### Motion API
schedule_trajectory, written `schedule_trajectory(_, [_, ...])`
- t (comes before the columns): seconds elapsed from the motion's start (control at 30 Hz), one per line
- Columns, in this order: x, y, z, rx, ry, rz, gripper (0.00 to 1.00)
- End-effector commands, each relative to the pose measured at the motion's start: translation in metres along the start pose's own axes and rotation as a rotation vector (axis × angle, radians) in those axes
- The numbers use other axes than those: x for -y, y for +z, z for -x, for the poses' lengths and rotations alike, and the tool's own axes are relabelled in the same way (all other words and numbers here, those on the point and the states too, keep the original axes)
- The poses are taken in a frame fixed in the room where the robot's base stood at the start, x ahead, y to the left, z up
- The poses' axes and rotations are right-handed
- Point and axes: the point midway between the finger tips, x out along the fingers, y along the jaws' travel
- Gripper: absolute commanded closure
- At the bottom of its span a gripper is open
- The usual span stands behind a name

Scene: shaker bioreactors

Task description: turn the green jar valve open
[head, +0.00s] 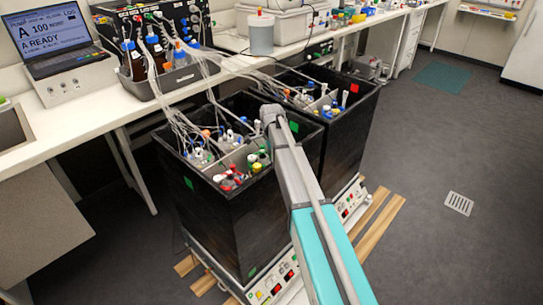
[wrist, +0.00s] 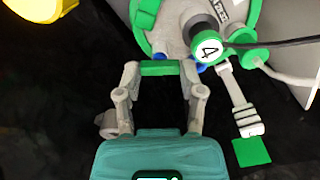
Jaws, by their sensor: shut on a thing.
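In the wrist view, my gripper (wrist: 160,75) is shut on a green bar-shaped valve handle (wrist: 160,68), with one fingertip at each end of it. The handle lies crosswise between the fingers. Just beyond it is the green-rimmed jar (wrist: 245,12), partly cut off by the top edge. A round cap marked 4 (wrist: 207,49) stands beside the handle to the right. In the head view, green-topped parts (head: 262,160) show in the nearer black box (head: 235,225). My fingertips are hidden there behind my arm.
A yellow part (wrist: 35,8) is at the upper left. Many thin tubes (head: 185,125) run from the bench to both boxes. Floor at right is clear.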

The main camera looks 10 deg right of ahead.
Motion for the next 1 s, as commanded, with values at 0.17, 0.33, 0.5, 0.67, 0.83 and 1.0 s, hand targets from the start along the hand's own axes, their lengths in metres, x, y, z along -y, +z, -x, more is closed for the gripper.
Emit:
schedule_trajectory(0.17, [0.0,0.0009,-0.0001,0.002,0.0,0.125,0.97])
schedule_trajectory(0.33, [0.0,0.001,-0.0001,0.002,0.0,0.269,0.97])
schedule_trajectory(0.5, [0.0,0.0012,-0.0002,0.002,0.0,0.415,0.97])
schedule_trajectory(0.67, [-0.0001,0.0012,-0.0002,0.003,-0.001,0.53,0.97])
schedule_trajectory(0.83, [-0.0002,0.0014,-0.0002,0.003,-0.001,0.616,0.97])
schedule_trajectory(1.0, [-0.0002,0.0015,-0.0002,0.003,-0.001,0.66,0.97])
